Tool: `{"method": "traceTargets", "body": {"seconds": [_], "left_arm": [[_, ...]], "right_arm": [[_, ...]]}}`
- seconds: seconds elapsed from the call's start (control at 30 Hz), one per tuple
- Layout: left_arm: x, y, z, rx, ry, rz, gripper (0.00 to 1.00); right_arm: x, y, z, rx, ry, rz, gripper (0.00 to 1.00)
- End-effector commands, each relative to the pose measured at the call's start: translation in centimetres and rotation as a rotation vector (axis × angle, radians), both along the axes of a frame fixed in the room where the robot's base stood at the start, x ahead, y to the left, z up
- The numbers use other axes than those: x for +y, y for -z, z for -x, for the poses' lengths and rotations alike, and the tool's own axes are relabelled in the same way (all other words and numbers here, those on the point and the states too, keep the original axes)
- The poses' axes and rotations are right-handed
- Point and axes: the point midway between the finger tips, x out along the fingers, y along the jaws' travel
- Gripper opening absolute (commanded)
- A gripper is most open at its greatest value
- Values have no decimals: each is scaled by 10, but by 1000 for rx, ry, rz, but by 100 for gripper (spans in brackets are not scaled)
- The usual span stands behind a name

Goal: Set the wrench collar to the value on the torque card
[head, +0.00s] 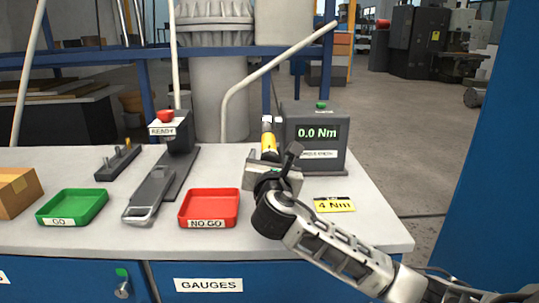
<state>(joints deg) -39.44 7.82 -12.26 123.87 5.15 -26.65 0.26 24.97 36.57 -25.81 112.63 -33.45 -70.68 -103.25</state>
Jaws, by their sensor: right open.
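The torque card (334,204) lies on the bench at the right and reads "4 Nm". The wrench (269,144) has a yellow section with black and pale parts and stands upright behind the grey block (257,172). Its collar markings are too small to read. My right gripper (279,167) is open, in front of the block and just below the wrench in the picture. It hides part of the block and the wrench's lower end. I cannot tell whether it touches them. My left gripper is not in view.
A torque tester (318,160) reading "0.0 Nm" stands close behind my right gripper. A red NO GO tray (209,224), a grey lever device (152,196) and a green GO tray (70,222) are to the left.

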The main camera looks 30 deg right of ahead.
Motion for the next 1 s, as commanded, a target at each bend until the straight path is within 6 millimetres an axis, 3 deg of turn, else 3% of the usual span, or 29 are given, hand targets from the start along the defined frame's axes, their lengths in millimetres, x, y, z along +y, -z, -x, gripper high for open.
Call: {"method": "traceTargets", "body": {"seconds": [0.2,0.57,0.73,1.0], "left_arm": [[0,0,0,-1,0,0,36],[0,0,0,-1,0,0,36],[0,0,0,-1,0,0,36],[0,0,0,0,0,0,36]], "right_arm": [[-14,0,-22,-2,1,-1,61],[-16,0,-27,0,-1,-2,61],[-16,0,-27,0,-1,-2,20],[-16,0,-27,-6,0,-12,17]]}}
